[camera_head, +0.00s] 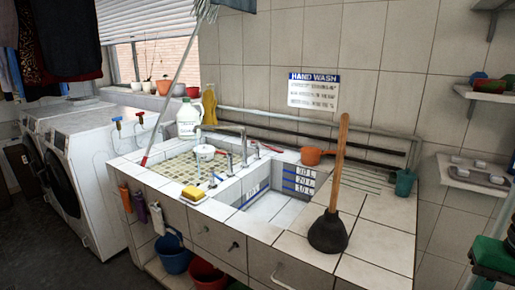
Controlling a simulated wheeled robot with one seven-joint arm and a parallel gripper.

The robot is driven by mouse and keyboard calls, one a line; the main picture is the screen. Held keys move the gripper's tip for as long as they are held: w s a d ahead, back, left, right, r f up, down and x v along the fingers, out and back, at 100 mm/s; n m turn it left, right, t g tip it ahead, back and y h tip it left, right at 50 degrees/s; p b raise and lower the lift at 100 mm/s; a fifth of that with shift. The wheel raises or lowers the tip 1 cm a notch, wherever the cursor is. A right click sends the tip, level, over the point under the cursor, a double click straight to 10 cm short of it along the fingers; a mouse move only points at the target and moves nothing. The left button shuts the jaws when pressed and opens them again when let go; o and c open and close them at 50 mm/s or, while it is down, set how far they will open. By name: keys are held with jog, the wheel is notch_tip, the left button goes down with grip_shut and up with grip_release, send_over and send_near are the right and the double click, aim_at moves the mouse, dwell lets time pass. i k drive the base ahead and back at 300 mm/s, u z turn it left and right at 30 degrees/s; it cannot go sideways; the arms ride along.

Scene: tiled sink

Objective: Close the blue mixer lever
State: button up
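A chrome mixer tap (243,145) stands at the tiled sink, its spout reaching left over the mosaic-floored basin. A small blue-tipped lever (216,179) shows low at the near side of the basin, close to the yellow sponge. It is too small to tell whether it is open or shut. A red-tipped part (271,148) lies further back to the right. A separate blue-handled valve (117,121) and a red-handled valve (140,116) are on the wall by the washing machines. My gripper is not in view.
A plunger (329,225) stands upright on the counter's front right. A yellow sponge (193,194) lies on the front ledge. A mop handle (168,105) leans across the sink's left side. A white jug (189,116) stands behind. A green stool-like object (493,256) is at right.

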aim_at(211, 173)
jog(key=u, duration=0.05)
jog(key=k, duration=0.6)
jog(key=u, duration=0.45)
jog(key=i, duration=0.95)
jog(key=u, duration=0.15)
